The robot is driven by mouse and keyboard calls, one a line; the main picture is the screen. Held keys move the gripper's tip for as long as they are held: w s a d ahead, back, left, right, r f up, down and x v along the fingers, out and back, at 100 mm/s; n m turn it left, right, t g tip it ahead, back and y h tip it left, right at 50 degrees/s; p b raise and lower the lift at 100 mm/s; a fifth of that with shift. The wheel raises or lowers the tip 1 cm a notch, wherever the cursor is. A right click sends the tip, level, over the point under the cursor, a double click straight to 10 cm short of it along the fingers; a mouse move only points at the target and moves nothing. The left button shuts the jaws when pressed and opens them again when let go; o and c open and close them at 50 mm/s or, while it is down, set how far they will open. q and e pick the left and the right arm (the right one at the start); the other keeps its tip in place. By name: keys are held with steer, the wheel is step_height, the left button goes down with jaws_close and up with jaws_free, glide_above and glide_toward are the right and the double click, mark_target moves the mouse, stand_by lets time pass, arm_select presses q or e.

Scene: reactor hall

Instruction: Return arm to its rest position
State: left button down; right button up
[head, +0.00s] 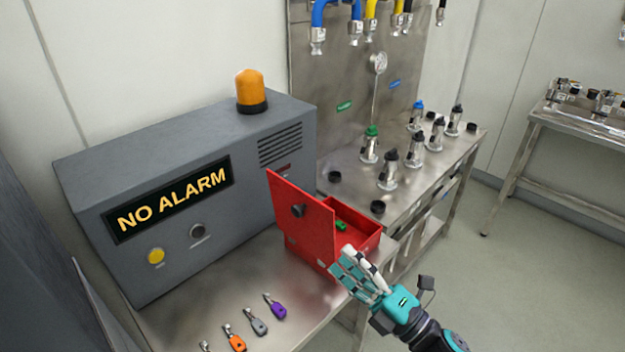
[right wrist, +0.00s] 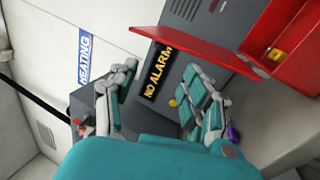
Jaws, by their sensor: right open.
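My right gripper (head: 357,277) is in front of the red box (head: 363,243), near its right front side, with its fingers spread and nothing seen between them. In the right wrist view the same open gripper (right wrist: 160,105) shows two sets of fingers apart. I cannot tell whether it touches the box. The box's red door (head: 303,220) stands open, and a small green object (head: 341,225) lies inside. My left gripper is not in view.
A bench with several metal fittings (head: 388,170) stands behind the box.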

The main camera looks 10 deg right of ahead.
steer(key=s+d+f+m+g+h, duration=0.2)
steer(key=d+f+m+h, duration=0.3)
steer(key=m, duration=0.4)
steer(key=s+d+f+m+g+h, duration=0.1)
steer(key=d+f+m+g+h, duration=0.2)
steer(key=f+m+h, duration=0.5)
steer(key=s+a+f+m+g, duration=0.1)
steer(key=s+f+m+g, duration=0.25)
steer(key=s, duration=0.45)
steer(key=s+a+f+m+g, duration=0.1)
steer(key=s+f+m+g, duration=0.3)
steer(key=s, duration=0.5)
step_height(320, 180, down, 24)
steer(key=g, duration=0.3)
steer(key=s+d+f, duration=0.3)
steer(key=s+f, duration=1.4)
steer(key=shift+s+f+g, duration=0.15)
steer(key=shift+s+g, duration=0.25)
steer(key=shift+g, duration=0.05)
